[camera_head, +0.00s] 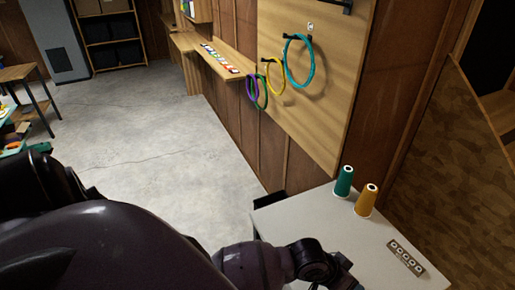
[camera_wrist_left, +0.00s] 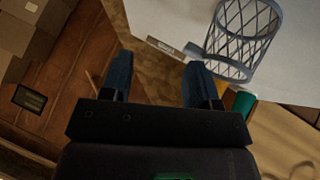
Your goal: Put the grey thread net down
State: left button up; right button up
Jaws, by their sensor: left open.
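The grey thread net (camera_wrist_left: 237,66) is an open lattice cup. In the left wrist view it is over the white tabletop, beyond and to the right of my left gripper (camera_wrist_left: 160,72). Its base is close to the right finger; I cannot tell whether they touch. The gripper's two blue-grey fingers are wide apart with nothing between them. The net does not show in the head view, where my left arm reaches to the bottom right and its gripper is cut off by the lower edge. My right gripper is not in view.
The white table (camera_head: 305,220) holds a green thread cone (camera_head: 344,182), an orange thread cone (camera_head: 366,200) and a small plate with round marks (camera_head: 406,257). Coloured rings, including a teal one (camera_head: 288,68), hang on a wooden wall board (camera_head: 335,100).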

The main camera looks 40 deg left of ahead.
pick_arm(q)
jog(key=s+a+f+t, duration=0.1)
jog(key=a, duration=0.2)
jog(key=s+a+f+n+t+y, duration=0.1)
jog(key=s+a, duration=0.1)
jog(key=s+a+f+t+y, duration=0.1)
jog(key=a, duration=0.2)
jog(key=shift+s+a+n+t, duration=0.35)
jog(key=shift+n+t, duration=0.05)
jog(key=s+a+f+t+y, duration=0.1)
jog(key=s+a+y, duration=0.3)
jog(key=s+a, duration=0.3)
jog(key=shift+s+a+f+t, duration=0.2)
jog(key=shift+s+a+t, duration=0.2)
jog(key=shift+a, duration=0.85)
jog(key=shift+c, duration=0.4)
